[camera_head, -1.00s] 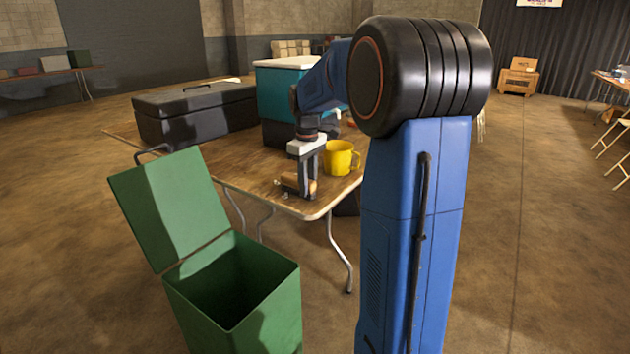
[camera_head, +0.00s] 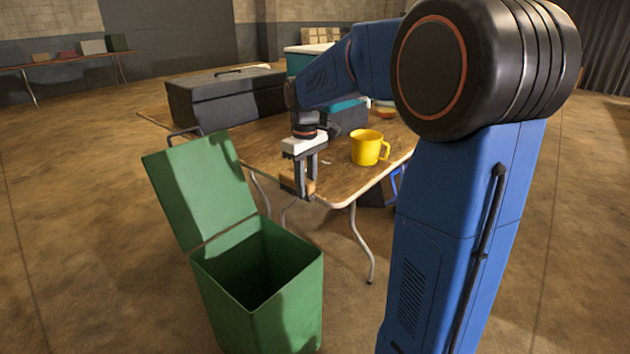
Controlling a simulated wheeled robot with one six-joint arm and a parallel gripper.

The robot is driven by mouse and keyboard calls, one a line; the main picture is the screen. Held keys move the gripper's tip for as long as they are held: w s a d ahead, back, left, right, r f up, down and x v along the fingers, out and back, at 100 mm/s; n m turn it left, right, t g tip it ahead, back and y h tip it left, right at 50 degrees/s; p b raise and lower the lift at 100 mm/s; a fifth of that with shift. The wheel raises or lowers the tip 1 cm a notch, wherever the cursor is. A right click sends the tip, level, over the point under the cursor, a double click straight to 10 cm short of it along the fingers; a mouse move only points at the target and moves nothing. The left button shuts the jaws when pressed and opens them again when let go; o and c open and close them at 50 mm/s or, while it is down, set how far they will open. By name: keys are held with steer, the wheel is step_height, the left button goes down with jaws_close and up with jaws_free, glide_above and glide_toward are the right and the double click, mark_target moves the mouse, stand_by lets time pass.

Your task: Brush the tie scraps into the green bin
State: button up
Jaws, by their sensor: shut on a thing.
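My gripper (camera_head: 304,184) is shut on a tan wooden block that looks like a brush (camera_head: 289,182). It holds the brush at the table's near edge, behind and slightly right of the green bin. The green bin (camera_head: 311,290) stands on the floor in front of the table, its lid (camera_head: 200,188) tipped open. The part of its inside that I see is dark and I cannot make out any scraps there. One small pale bit (camera_head: 326,162), perhaps a tie scrap, lies on the table behind the gripper. The brush's underside is hidden.
The folding table (camera_head: 345,190) also bears a yellow mug (camera_head: 367,148) right of the gripper, a black case (camera_head: 225,98) at the back left and a teal and white cooler (camera_head: 298,62), partly behind my arm. Open floor lies left of the bin.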

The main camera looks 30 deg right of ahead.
steer(key=shift+a+r, duration=0.3)
steer(key=shift+a, duration=0.05)
steer(key=shift+r, duration=2.65)
steer(key=shift+d, duration=0.1)
